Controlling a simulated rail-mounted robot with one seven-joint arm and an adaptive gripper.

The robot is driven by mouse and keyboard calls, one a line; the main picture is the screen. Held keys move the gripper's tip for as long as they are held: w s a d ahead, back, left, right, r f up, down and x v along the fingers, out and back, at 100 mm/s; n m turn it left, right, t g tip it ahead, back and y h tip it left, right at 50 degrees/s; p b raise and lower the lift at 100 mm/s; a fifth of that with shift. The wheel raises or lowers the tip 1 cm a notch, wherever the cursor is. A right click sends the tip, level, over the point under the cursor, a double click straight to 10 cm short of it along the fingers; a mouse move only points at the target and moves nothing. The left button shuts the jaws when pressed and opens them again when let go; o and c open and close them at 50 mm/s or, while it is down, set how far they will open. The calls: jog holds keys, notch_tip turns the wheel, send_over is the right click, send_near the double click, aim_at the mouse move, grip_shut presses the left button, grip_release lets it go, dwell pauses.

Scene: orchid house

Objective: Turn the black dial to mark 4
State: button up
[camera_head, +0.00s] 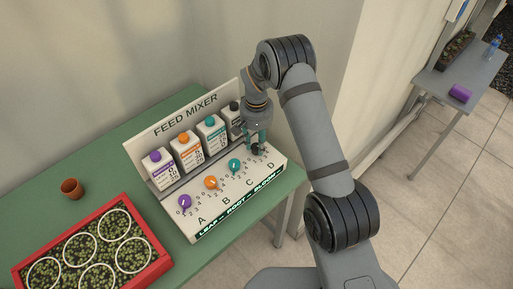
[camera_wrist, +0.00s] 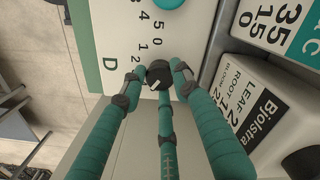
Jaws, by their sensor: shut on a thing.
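The black dial (camera_wrist: 158,72) sits at station D of the white feed mixer (camera_head: 230,202). In the wrist view my gripper (camera_wrist: 160,78) has its teal fingers closed around the dial, and the dial shows between the fingertips. A small pale mark shows on the dial's edge, but I cannot tell which number it points to. In the head view the black dial (camera_head: 257,149) is at the right end of the dial row, partly hidden by my gripper (camera_head: 256,140). Some of the scale numbers around it are covered.
Purple (camera_head: 185,202), orange (camera_head: 211,183) and teal (camera_head: 234,166) dials stand to the left. Labelled bottles (camera_head: 187,150) stand behind them, one close to my gripper. A red tray (camera_head: 155,267) and a brown pot (camera_head: 71,188) are on the green table (camera_head: 98,160).

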aim_at(256, 146)
jog(key=shift+m+b, duration=0.8)
jog(key=shift+m, duration=0.1)
jog(key=o, duration=1.1)
jog(key=shift+o, duration=0.4)
jog(key=shift+r, duration=0.1)
notch_tip(256, 146, up, 12)
jog(key=shift+f, duration=0.25)
